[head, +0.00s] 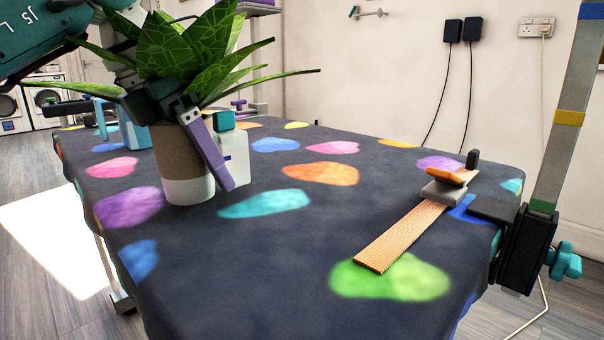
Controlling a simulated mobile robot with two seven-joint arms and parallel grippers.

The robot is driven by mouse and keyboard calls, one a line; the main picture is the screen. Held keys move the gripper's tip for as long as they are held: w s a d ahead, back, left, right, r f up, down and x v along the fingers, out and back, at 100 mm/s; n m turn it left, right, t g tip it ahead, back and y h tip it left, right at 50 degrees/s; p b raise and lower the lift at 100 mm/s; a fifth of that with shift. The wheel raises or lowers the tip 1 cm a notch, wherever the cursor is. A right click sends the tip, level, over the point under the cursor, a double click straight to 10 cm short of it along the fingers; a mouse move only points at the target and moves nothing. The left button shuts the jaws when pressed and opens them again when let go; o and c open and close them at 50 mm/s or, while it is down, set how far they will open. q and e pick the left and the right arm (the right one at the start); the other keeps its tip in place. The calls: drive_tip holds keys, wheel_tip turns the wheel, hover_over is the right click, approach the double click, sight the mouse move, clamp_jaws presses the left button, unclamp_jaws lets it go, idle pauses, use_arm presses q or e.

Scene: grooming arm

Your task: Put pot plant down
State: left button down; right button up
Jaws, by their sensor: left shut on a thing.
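The pot plant (180,165) has broad green leaves and a brown-and-white pot. It is upright at the left part of the table (300,245), which has a dark cover with coloured blotches. The pot's base appears at or very near the cover; I cannot tell whether it touches. My left gripper (206,145) comes in from the upper left and is shut on the pot's rim, with one purple finger showing down the pot's right side. Leaves hide part of the gripper. My right gripper is not in view.
A white bottle with a teal cap (234,155) stands close behind the pot's right side. A tan strip (410,235) with a brush-like tool (448,185) lies on the right. A clamped upright post (565,120) rises at the right edge. The table's middle front is clear.

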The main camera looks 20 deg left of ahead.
sight(173, 121)
use_arm(q)
drive_tip(key=shift+f, duration=0.5)
drive_tip(key=shift+f, duration=0.1)
unclamp_jaws()
drive_tip(key=shift+f, duration=0.1)
drive_tip(key=shift+r, duration=0.4)
drive_tip(key=p+v, duration=0.3)
drive_tip(key=v, duration=0.8)
drive_tip(key=shift+s+a+r, duration=0.1)
drive_tip(key=shift+s+r, duration=0.05)
drive_tip(key=shift+r, duration=0.1)
